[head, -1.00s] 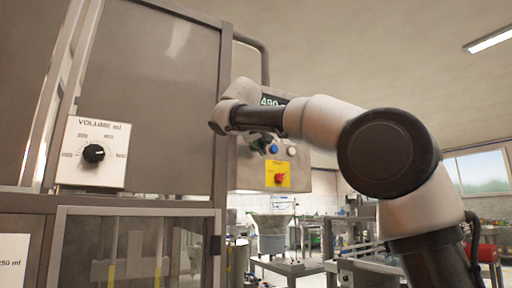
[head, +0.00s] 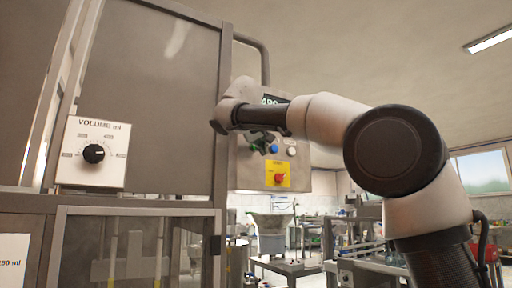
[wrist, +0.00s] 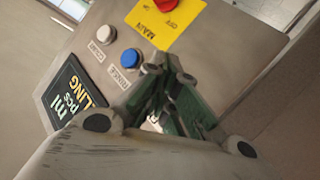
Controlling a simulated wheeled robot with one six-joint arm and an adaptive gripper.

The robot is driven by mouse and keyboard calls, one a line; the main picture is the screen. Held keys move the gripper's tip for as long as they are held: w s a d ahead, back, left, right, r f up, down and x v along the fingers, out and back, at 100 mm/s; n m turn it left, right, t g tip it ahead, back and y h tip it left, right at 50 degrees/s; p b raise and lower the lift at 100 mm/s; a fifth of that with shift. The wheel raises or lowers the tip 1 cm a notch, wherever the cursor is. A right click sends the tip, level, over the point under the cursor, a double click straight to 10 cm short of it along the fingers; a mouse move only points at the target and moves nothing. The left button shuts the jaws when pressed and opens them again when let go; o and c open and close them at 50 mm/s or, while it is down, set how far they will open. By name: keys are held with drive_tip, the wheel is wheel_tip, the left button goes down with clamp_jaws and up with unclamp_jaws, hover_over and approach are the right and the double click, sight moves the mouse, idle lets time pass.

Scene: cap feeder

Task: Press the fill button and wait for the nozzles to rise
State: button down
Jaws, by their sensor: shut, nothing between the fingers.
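The control panel (head: 300,178) is a grey box with a blue button (head: 274,149), a white button (head: 292,151) and a red main switch (head: 280,177) on a yellow plate. My gripper (head: 262,144) is shut and empty in front of the panel, left of the blue button. In the wrist view my gripper (wrist: 178,76) points at the panel beside the blue button (wrist: 130,58), near the yellow plate (wrist: 165,22). No fill button shows clearly; the panel surface behind the fingers is hidden. I cannot tell whether the fingertips touch it. The nozzles cannot be made out.
A volume dial (head: 94,153) sits on the machine front at left, above a framed clear guard (head: 140,250). A dark display (wrist: 72,95) on the panel is partly covered by my arm in the head view. A hopper (head: 271,226) and benches stand behind at right.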

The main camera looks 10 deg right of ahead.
drive_tip(key=shift+s+d, duration=0.1)
drive_tip(key=shift+s, duration=0.2)
drive_tip(key=s, duration=0.1)
drive_tip(key=s+d, duration=0.1)
drive_tip(key=s, duration=0.2)
drive_tip(key=shift+s+d, duration=0.3)
drive_tip(key=shift+s, duration=0.1)
idle(0.8)
